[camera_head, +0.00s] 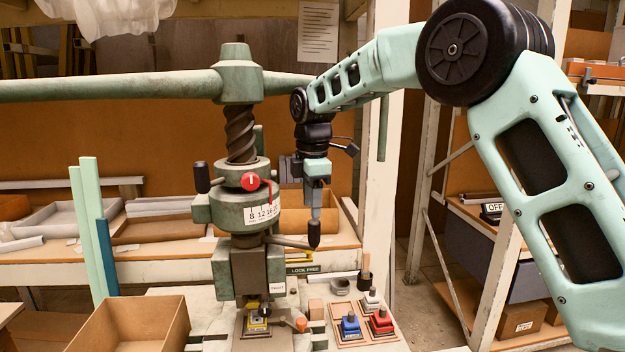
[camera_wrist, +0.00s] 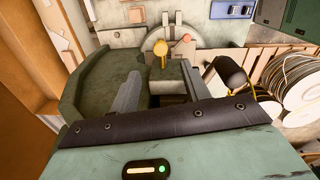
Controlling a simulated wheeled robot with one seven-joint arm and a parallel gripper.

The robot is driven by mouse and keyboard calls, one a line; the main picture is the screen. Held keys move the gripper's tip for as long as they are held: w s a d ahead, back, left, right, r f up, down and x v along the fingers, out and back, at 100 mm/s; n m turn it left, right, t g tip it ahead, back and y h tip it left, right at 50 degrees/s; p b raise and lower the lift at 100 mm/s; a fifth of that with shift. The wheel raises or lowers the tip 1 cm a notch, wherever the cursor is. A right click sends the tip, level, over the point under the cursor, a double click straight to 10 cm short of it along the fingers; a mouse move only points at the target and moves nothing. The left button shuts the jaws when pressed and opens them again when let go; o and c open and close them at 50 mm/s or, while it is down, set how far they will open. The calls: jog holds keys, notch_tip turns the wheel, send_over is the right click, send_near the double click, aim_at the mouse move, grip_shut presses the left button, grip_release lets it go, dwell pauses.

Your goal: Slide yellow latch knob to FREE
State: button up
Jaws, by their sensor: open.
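My gripper (camera_head: 315,212) points down to the right of the green fly press (camera_head: 236,282), beside its black-handled lever. In the wrist view its two grey fingers (camera_wrist: 161,76) are apart with nothing held between them. A yellow part (camera_head: 305,256), probably the latch knob, shows below my gripper, just above the dark LOCK FREE plate (camera_head: 303,269). In the wrist view a round yellow knob (camera_wrist: 160,48) on a short stem appears just beyond the gap between the fingertips, apart from them. I cannot tell which end of the slot the knob is at.
A black lever handle (camera_head: 314,235) hangs close to the fingers; a black handle also shows right of them in the wrist view (camera_wrist: 230,72). Blue (camera_head: 350,325) and red (camera_head: 381,321) blocks sit on the bench at front. An open cardboard box (camera_head: 130,325) stands front left.

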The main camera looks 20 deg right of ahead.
notch_tip(320, 180, up, 7)
jog(key=shift+s, duration=0.2)
dwell(0.4)
